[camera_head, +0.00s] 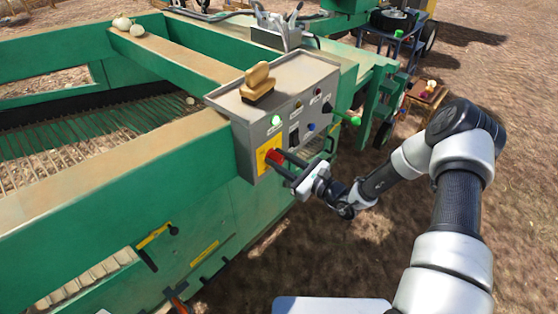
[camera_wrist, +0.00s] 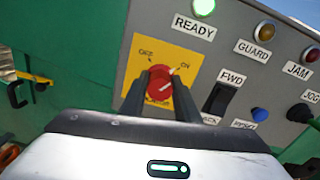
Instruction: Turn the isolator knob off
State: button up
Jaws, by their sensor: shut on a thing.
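The isolator knob (camera_wrist: 159,86) is red and sits on a yellow plate (camera_wrist: 184,57) marked OFF and ON. In the wrist view its white pointer mark faces the ON side, at the upper right. My gripper (camera_wrist: 160,92) has its two dark fingers on either side of the knob, shut on it. In the head view the red knob (camera_head: 274,156) is at the lower left of the grey control box (camera_head: 292,85), and my gripper (camera_head: 279,163) reaches it from the right. The fingers hide the lower part of the plate's lettering.
A black FWD switch (camera_wrist: 218,101), a blue button (camera_wrist: 260,114) and a dark jog knob (camera_wrist: 299,113) are right of the isolator. The READY lamp (camera_wrist: 204,8) glows green. A wooden-handled brush (camera_head: 258,83) lies on the box. Open ground is right of the machine.

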jog(key=n+b, duration=0.1)
jog(key=n, duration=0.3)
jog(key=shift+f, duration=0.15)
jog(key=n+b, duration=0.2)
jog(key=n, duration=0.2)
jog(key=n+b, duration=0.4)
jog(key=n, duration=0.1)
jog(key=shift+f, duration=0.1)
jog(key=shift+n+b, duration=1.05)
jog(key=shift+n, duration=0.65)
jog(key=o, duration=1)
jog(key=shift+r, duration=0.2)
jog(key=shift+o, duration=0.2)
jog(key=shift+s+d, duration=0.1)
jog(key=v, duration=1.7)
